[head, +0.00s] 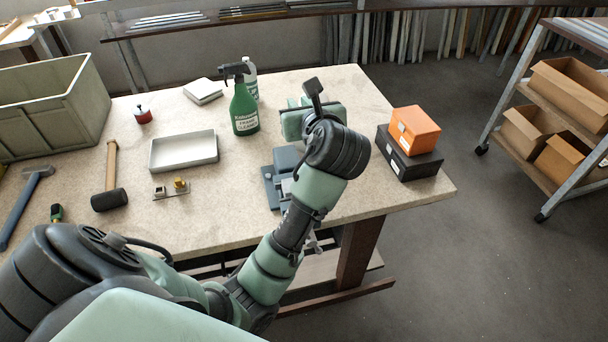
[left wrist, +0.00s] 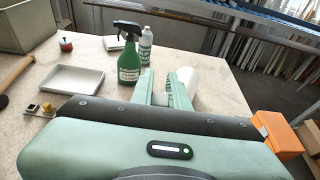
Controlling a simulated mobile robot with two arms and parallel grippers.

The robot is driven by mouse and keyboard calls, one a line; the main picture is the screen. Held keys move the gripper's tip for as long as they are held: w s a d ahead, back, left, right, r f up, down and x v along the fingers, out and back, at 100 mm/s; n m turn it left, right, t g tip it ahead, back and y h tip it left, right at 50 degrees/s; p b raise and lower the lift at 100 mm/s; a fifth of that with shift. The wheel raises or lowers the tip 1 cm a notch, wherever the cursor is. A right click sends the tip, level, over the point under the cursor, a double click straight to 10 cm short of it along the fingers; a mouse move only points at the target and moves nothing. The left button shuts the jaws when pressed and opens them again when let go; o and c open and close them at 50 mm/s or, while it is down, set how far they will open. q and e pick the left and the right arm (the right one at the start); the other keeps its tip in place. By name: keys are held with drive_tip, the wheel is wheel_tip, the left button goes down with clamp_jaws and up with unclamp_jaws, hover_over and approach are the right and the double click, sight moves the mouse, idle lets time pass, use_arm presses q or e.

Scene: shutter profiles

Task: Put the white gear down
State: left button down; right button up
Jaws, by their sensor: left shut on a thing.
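My left gripper (left wrist: 162,84) reaches out over the far part of the workbench, with its two pale green fingers pointing away in the left wrist view. It is shut on the white gear (left wrist: 190,78), a smooth white rounded shape that shows beside and behind the right finger. The fingers and gripper body hide the rest of the gear. In the head view my left wrist covers the fingertips and the gear. I cannot tell how high the gear is above the bench. My right gripper is in neither view.
On the workbench (head: 240,203) stand a green spray bottle (head: 244,110), a shallow white tray (head: 184,151), a mallet (head: 110,180) and a blue-grey fixture (head: 287,160) under my arm. An orange box (head: 415,130) on a black box (head: 408,163) is at the right. Bench between tray and bottle is clear.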

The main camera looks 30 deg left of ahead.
use_arm(q)
drive_tip(key=f, duration=1.3)
drive_tip(key=shift+d, duration=0.3)
wheel_tip(320, 180, down, 5)
drive_tip(key=shift+r, duration=0.15)
drive_tip(key=shift+f, duration=0.45)
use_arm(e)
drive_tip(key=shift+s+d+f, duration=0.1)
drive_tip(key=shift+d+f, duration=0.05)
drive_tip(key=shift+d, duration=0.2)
use_arm(q)
drive_tip(key=c, duration=1.4)
unclamp_jaws()
drive_tip(key=shift+o, duration=0.2)
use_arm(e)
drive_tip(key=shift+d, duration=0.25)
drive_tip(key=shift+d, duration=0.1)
